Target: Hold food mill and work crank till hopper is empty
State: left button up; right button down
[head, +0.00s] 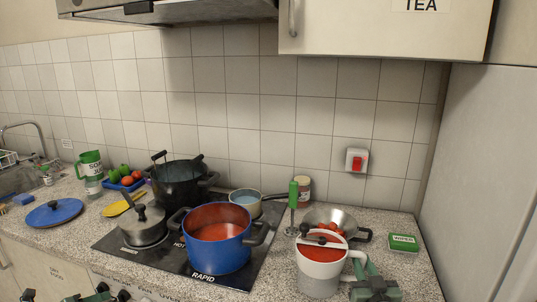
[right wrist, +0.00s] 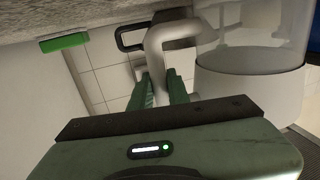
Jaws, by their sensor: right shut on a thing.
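The food mill (head: 318,276) stands at the front right of the counter, with a white upper part and a clear lower part. Its hopper (head: 314,243) holds red food, with a white bar and dark crank knob across the top. My right gripper (head: 362,264) is shut on the mill's white side handle (right wrist: 178,33), between its green fingers in the right wrist view. The mill's body (right wrist: 245,85) is beside them. My left gripper (head: 88,298) shows only as a green piece at the bottom edge; its fingers are hidden.
A blue pot (head: 216,258) of red liquid stands on the hob left of the mill. A metal bowl of tomatoes (head: 345,222) and an upright green-handled tool (head: 293,194) are behind it. A tall pale panel (head: 487,180) bounds the counter.

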pick_arm(q)
jog(key=w+a+r+m+g, duration=0.15)
jog(key=r+m, duration=0.25)
jog(key=r, duration=0.4)
jog(key=a+r+m+g, duration=0.1)
jog(key=a+r+m, duration=0.25)
jog(key=r, duration=0.45)
notch_tip(320, 180, up, 16)
jog(key=m+g, duration=0.4)
jog(key=m, duration=0.3)
send_over(305, 225)
jog(key=s+a, duration=0.3)
jog(key=shift+h, duration=0.3)
jog(key=shift+x, duration=3.35)
jog(key=shift+w+d+r, duration=0.15)
jog(key=shift+r, duration=0.05)
jog(key=c, duration=0.5)
